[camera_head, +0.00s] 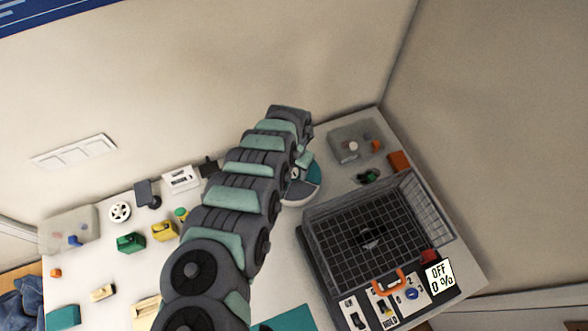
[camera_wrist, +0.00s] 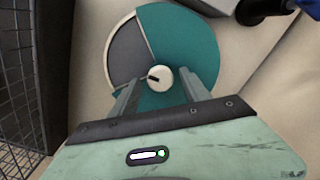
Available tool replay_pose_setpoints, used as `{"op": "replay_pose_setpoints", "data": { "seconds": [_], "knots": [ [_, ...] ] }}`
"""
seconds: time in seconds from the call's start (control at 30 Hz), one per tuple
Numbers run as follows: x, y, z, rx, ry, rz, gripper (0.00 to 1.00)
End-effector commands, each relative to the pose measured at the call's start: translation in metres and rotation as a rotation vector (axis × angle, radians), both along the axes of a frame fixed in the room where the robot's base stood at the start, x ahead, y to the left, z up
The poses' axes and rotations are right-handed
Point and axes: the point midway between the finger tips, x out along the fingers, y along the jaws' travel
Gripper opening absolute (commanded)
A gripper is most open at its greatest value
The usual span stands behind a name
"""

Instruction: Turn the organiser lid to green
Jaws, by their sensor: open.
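The organiser is a round container with a white rim and a lid. In the head view, only part of the organiser (camera_head: 311,187) shows beside and below the end of my arm. In the wrist view, its top (camera_wrist: 195,48) has a large teal area at the right and a grey wedge (camera_wrist: 128,55) at the left. A white round knob (camera_wrist: 162,73) sits at its centre, with a dark mark at its left. My gripper (camera_wrist: 157,88) is open over the disc, a finger on either side of the knob. I cannot tell whether the fingers touch it.
A wire-mesh cage (camera_head: 365,228) with an orange handle stands right of the organiser; its mesh (camera_wrist: 22,75) also shows at the wrist view's left edge. A grey tray (camera_head: 360,140) lies behind. Coloured blocks, including a green one (camera_head: 131,243), lie left of my arm. A dark object (camera_wrist: 262,8) is at the wrist view's top.

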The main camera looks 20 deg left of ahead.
Motion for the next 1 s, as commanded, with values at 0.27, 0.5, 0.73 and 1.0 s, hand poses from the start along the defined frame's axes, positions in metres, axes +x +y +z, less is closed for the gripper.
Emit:
{"op": "replay_pose_setpoints", "data": {
  "seconds": [0.27,0.5,0.73,1.0],
  "knots": [
    [0.0005,0.0009,-0.0016,0.002,-0.002,0.001,0.55],
    [0.0004,0.0009,-0.0017,0.001,-0.001,0.001,0.41],
    [0.0004,0.001,-0.0017,0.001,-0.001,0.001,0.22],
    [0.0002,0.0009,-0.0018,0.001,-0.001,0.001,0.0]
  ]
}}
